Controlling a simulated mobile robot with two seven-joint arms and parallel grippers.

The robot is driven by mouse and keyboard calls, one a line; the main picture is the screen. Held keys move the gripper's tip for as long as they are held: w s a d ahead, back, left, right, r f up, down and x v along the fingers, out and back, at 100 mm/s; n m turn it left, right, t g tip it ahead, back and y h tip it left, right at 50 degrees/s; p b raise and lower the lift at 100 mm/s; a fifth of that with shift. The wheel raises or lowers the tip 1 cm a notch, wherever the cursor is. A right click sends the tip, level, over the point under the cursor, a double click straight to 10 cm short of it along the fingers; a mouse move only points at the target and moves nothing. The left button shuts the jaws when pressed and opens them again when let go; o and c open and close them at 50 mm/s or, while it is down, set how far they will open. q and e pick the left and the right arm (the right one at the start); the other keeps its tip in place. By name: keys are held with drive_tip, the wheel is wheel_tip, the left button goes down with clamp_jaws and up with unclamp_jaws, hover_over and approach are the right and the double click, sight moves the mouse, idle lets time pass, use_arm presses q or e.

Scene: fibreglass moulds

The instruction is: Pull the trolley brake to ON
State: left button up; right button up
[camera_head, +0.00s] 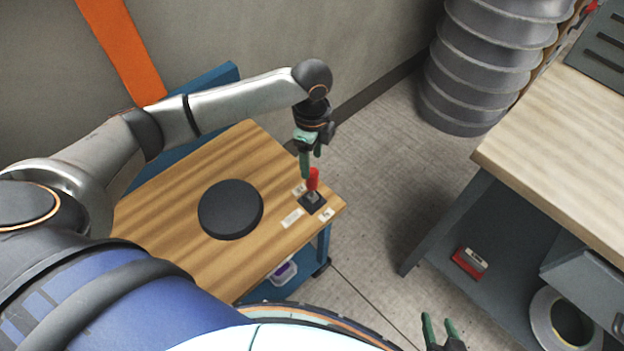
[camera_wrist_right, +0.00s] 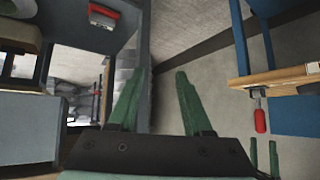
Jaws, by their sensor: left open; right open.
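The trolley (camera_head: 160,215) has a wooden top and a blue frame. Its brake lever (camera_head: 313,180) has a red handle on a dark plate near the top's right corner. Small white labels lie around the plate, their text too small to read. In the right wrist view the red handle (camera_wrist_right: 260,120) appears beside the trolley's wooden edge. My left gripper (camera_head: 311,165) is open, fingers pointing down just by the red handle; its green fingertips (camera_wrist_right: 263,150) appear slightly apart from the handle's end in the right wrist view. My right gripper (camera_head: 438,322) is open and empty, away from the trolley.
A dark round disc (camera_head: 231,209) sits on the trolley top. A workbench (camera_head: 560,150) stands at right, with a red item (camera_head: 469,262) and a roll (camera_head: 562,322) on its lower shelf. Grey ducting (camera_head: 480,70) stands behind. Floor between trolley and bench is clear.

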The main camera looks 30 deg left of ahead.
sight(312, 180)
use_arm(q)
wheel_tip(312, 180, down, 9)
drive_tip(key=shift+r+b, duration=0.1)
drive_tip(key=shift+b, duration=0.45)
clamp_jaws()
idle(1.1)
